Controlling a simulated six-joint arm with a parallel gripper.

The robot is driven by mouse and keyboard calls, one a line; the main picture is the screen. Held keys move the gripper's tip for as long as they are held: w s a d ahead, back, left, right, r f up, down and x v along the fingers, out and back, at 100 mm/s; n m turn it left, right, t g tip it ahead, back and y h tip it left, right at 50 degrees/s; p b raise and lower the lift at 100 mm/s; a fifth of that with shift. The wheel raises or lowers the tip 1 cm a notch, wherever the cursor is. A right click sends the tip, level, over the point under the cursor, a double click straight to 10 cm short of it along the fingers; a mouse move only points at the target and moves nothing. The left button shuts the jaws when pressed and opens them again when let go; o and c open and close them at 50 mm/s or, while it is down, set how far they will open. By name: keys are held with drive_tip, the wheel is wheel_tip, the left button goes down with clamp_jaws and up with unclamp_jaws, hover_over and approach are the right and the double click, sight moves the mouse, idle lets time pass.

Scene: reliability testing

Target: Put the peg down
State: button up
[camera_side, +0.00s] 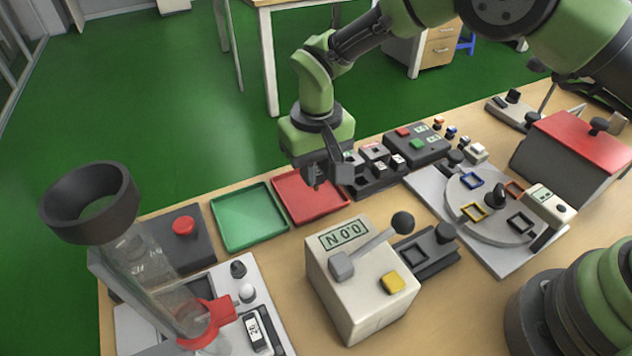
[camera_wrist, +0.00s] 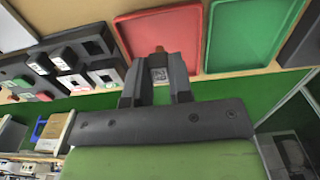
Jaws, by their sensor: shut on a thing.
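My gripper (camera_side: 316,180) hangs in front of the right part of the red tray (camera_side: 297,205) in the side view. In the wrist view my gripper (camera_wrist: 158,82) is shut on a small grey piece with a marked face and a brown tip, which I take to be the peg (camera_wrist: 159,74). The peg is hard to make out in the side view, hidden by the dark fingers. The red tray (camera_wrist: 165,30) and the green tray (camera_wrist: 245,35) lie beyond the fingertips in the wrist view, and both look empty. The height of the peg above the bench is unclear.
Left of the red tray is the green tray (camera_side: 245,222), then a box with a red button (camera_side: 183,226). Dark slotted blocks (camera_side: 375,180) stand just right of the gripper. A beige lever box (camera_side: 360,290) stands in front, and a round turntable (camera_side: 490,210) is further right.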

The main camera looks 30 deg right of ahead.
drive_tip(key=shift+f, duration=1.75)
drive_tip(key=shift+f, duration=0.1)
drive_tip(key=o, duration=0.8)
wheel_tip(320, 180, up, 11)
drive_tip(key=shift+r, duration=0.65)
